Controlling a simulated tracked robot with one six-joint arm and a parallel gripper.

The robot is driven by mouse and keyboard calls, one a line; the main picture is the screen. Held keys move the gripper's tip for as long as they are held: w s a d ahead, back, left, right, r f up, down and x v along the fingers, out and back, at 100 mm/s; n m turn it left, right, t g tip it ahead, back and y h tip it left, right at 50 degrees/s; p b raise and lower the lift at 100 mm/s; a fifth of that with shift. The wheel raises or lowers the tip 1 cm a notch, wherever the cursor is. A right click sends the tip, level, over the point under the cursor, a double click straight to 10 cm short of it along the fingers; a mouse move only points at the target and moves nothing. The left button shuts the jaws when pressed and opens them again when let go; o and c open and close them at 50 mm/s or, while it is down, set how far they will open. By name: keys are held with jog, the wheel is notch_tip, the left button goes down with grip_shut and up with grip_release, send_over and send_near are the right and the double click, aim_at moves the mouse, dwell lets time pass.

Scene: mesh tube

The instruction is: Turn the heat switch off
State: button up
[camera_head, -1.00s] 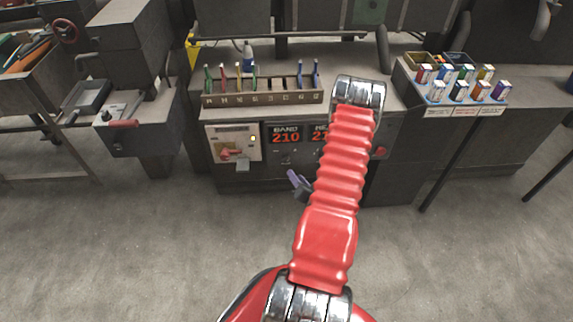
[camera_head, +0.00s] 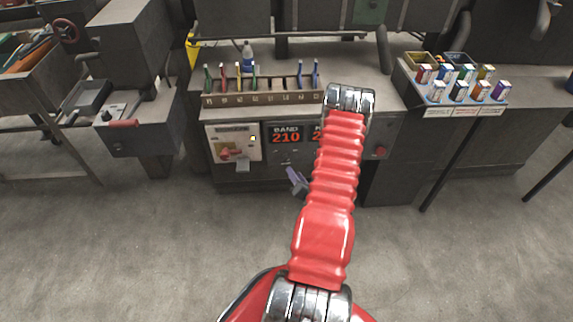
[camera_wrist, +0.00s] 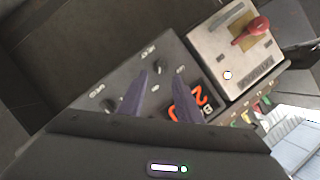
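The dark control panel (camera_head: 293,158) carries a lit red BAND 210 display (camera_head: 286,136); the display beside it is mostly hidden behind my arm. In the wrist view the panel appears rotated, with two small dark switches, one (camera_wrist: 158,67) near my fingertips and one (camera_wrist: 110,105) further left. Their small labels are too blurred to read, so I cannot tell which is the heat switch. My gripper (camera_wrist: 161,72) has two purple fingers, apart and empty, with the nearer switch seen between their tips. Contact cannot be told. My gripper (camera_head: 297,181) shows in the head view before the panel.
A pale panel (camera_head: 233,143) with a red lever and lit yellow lamp adjoins the controls; its lever (camera_wrist: 257,27) also shows in the wrist view. A rack (camera_head: 262,98) of coloured tools stands above. A red button (camera_head: 380,152) is at right. The floor in front is clear.

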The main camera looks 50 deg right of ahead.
aim_at(286, 162)
jog(key=x, duration=0.9)
jog(key=shift+w+d, duration=0.15)
